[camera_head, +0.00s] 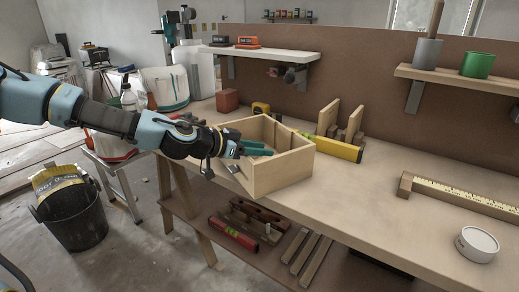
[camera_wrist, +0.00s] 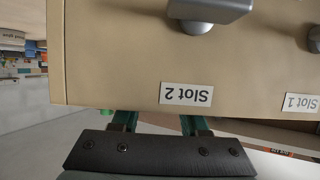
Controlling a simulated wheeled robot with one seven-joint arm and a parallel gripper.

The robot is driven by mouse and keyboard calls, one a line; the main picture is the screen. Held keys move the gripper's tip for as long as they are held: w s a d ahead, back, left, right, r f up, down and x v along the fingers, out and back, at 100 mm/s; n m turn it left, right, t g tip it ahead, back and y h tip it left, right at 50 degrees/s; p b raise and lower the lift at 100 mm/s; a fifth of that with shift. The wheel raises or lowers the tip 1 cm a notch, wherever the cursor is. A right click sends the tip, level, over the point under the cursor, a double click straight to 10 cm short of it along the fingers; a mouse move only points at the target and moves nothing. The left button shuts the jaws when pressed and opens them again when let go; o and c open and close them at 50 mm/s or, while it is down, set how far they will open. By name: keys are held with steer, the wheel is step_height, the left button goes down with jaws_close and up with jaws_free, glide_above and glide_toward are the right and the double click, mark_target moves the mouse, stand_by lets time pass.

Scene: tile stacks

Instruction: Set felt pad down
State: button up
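No felt pad can be made out in either view. My gripper (camera_head: 262,150) reaches over the left wall of an open wooden box (camera_head: 284,172) on the workbench, with its teal fingers inside the box. In the wrist view the box's front panel (camera_wrist: 110,60) fills most of the picture, with upside-down labels reading Slot 2 (camera_wrist: 186,94) and Slot 1 (camera_wrist: 302,103). The bases of my two fingers show apart below the panel edge. The fingertips and anything between them are hidden behind the panel.
A yellow spirit level (camera_head: 338,149) and wooden uprights stand right behind the box. A brick-red block (camera_head: 227,100) sits farther back. A wooden strip with a measuring scale (camera_head: 465,193) and a round white tin (camera_head: 477,243) lie to the right. The bench between is clear.

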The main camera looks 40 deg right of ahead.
steer(key=shift+a+f, duration=0.15)
steer(key=shift+f, duration=0.15)
steer(key=shift+r, duration=0.2)
steer(key=p+v, duration=0.1)
steer(key=v, duration=0.1)
steer(key=r+p+v, duration=0.1)
steer(key=v, duration=0.2)
steer(key=p+v, duration=0.1)
steer(key=v, duration=0.2)
steer(key=shift+d+r, duration=0.3)
steer(key=shift+r, duration=0.05)
steer(key=p, duration=0.2)
steer(key=shift+w+a+r+p, duration=0.1)
steer(key=shift+a+p, duration=0.15)
steer(key=shift+p, duration=0.1)
steer(key=p+v, duration=0.1)
steer(key=p, duration=0.2)
steer(key=p+v, duration=0.2)
steer(key=p, duration=0.1)
steer(key=shift+a+p, duration=0.35)
steer(key=shift+p, duration=0.05)
steer(key=shift+f, duration=0.2)
